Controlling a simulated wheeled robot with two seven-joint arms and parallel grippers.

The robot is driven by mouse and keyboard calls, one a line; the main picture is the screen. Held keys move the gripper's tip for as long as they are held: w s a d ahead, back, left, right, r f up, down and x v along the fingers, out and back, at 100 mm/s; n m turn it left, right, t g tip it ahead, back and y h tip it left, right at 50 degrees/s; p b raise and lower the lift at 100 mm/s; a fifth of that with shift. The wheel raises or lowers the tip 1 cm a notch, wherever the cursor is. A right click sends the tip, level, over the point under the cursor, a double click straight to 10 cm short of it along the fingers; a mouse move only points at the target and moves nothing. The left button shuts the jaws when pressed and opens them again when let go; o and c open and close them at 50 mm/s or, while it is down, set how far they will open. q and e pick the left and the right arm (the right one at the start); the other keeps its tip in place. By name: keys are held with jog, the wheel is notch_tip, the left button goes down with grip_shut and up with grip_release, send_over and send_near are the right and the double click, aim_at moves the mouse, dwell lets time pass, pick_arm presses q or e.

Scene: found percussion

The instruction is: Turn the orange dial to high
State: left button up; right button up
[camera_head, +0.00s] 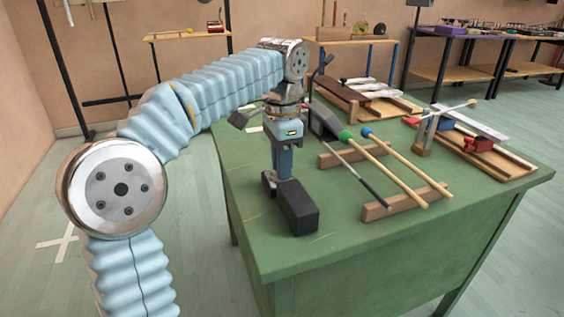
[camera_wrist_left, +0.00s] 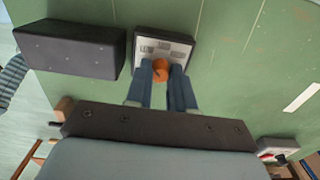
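The orange dial (camera_wrist_left: 161,69) is a small round knob on a white panel (camera_wrist_left: 162,50) with a dark frame, seen in the left wrist view. The panel has several grey labels, too small to read, and I cannot tell the knob's setting. The two blue fingers of my left gripper (camera_wrist_left: 162,80) reach down to the panel and flank the knob closely, seemingly touching both sides. In the head view my left gripper (camera_head: 284,170) points down at the green table's near left part and hides the dial.
A black box (camera_head: 299,208) stands right beside the panel; it also shows in the left wrist view (camera_wrist_left: 70,48). On the green table (camera_head: 350,245), mallets with green and blue heads (camera_head: 390,165) lie across wooden bars to the right. The table's near front area is clear.

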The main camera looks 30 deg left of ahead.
pick_arm(q)
grip_shut()
